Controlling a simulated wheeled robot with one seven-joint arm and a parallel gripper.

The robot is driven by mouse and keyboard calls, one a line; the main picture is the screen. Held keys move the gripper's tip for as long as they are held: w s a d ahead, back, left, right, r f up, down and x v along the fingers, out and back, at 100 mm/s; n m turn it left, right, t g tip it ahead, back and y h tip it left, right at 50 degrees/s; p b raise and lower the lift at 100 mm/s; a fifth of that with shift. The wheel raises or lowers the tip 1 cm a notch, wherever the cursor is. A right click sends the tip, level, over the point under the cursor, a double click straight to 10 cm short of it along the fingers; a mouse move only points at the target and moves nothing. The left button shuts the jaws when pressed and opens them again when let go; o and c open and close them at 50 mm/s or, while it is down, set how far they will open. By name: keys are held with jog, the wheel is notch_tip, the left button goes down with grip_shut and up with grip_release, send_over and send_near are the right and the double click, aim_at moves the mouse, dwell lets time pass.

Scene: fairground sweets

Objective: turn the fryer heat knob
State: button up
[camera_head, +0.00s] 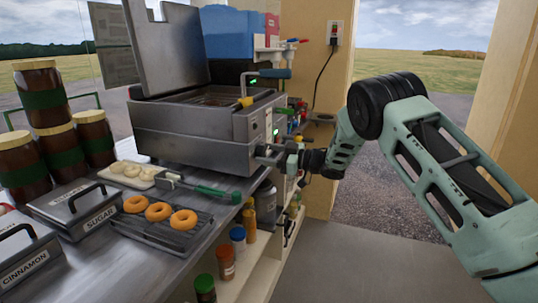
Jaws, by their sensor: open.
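The fryer (190,143) is a steel box on the counter with its lid raised. Its control panel (268,122) is on the right-hand side, seen edge-on, with a small green light. My gripper (266,155) is open, with its fingers at the lower part of this panel side. The heat knob cannot be made out; the gripper covers that area. I cannot tell whether the fingers are around the knob or touching it.
Dark jars (41,95) stand left. Bottles fill the shelf below. Floor is clear at right.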

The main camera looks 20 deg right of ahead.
jog(key=c, duration=1)
jog(key=shift+n+b, duration=0.3)
jog(key=shift+b, duration=0.15)
jog(key=n+b, duration=0.4)
jog(key=shift+f+b, duration=0.25)
jog(key=shift+b, duration=0.05)
jog(key=n+b, duration=0.3)
jog(key=n, duration=0.1)
jog(key=shift+r, duration=0.15)
jog(key=shift+r+b, duration=0.1)
jog(key=shift+b, duration=0.25)
jog(key=o, duration=1)
